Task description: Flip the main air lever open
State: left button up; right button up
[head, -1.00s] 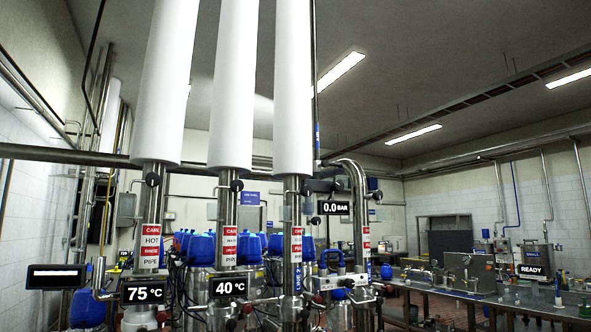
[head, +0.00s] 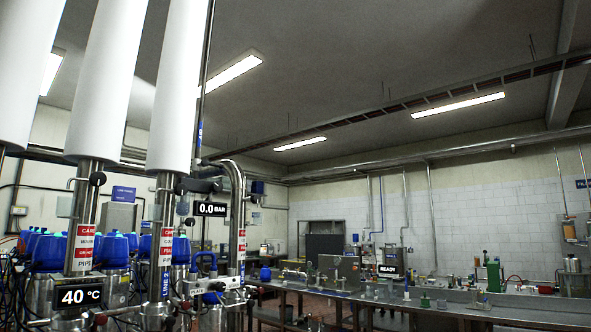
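A black display (head: 211,208) reading 0.0 BAR hangs left of centre, beside a curved steel pipe (head: 238,178). A dark fitting (head: 197,186) sits on the pipework just above the display. Neither of my grippers is in view.
Upright pipes with white sleeves (head: 178,90) fill the left side. A display (head: 81,297) there reads 40 °C. Blue-topped steel vessels (head: 115,250) stand behind the pipes. A long steel bench (head: 440,305) with equipment and a READY display (head: 388,270) runs along the right.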

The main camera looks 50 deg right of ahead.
aim_at(204, 164)
jog(key=i+z, duration=0.1)
jog(key=z, duration=0.4)
jog(key=i+z, duration=0.1)
jog(key=z, duration=0.4)
jog(key=i+j+z, duration=0.1)
jog(key=z, duration=0.4)
